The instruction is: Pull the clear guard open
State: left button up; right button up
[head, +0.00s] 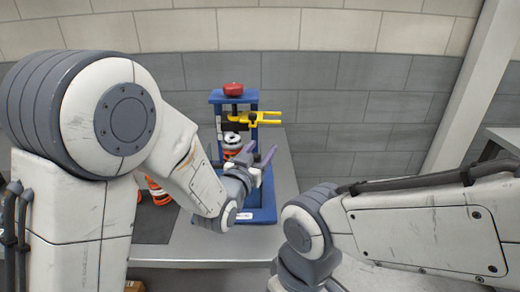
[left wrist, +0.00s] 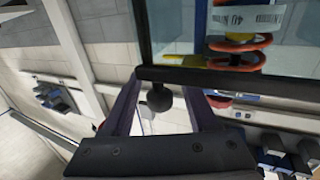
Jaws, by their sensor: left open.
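The clear guard (left wrist: 235,82) shows in the left wrist view as a see-through pane with a dark lower frame bar. A round black knob (left wrist: 160,98) stands out from this bar. My left gripper (left wrist: 162,90) is open, with one finger on each side of the knob; I cannot tell whether either touches it. In the head view my left gripper (head: 261,154) is in front of the blue fixture (head: 216,97), and the guard is hard to make out there. My right arm comes in from the right, but its gripper is out of the picture.
The fixture has a red top piece (head: 233,89) and a yellow clamp (head: 262,118), with a white and orange part (head: 232,139) inside. It stands on a grey table (head: 200,247). More orange and white parts (head: 158,192) lie at the left, partly behind my left arm.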

pick_arm(q)
grip_shut()
dwell(1.3)
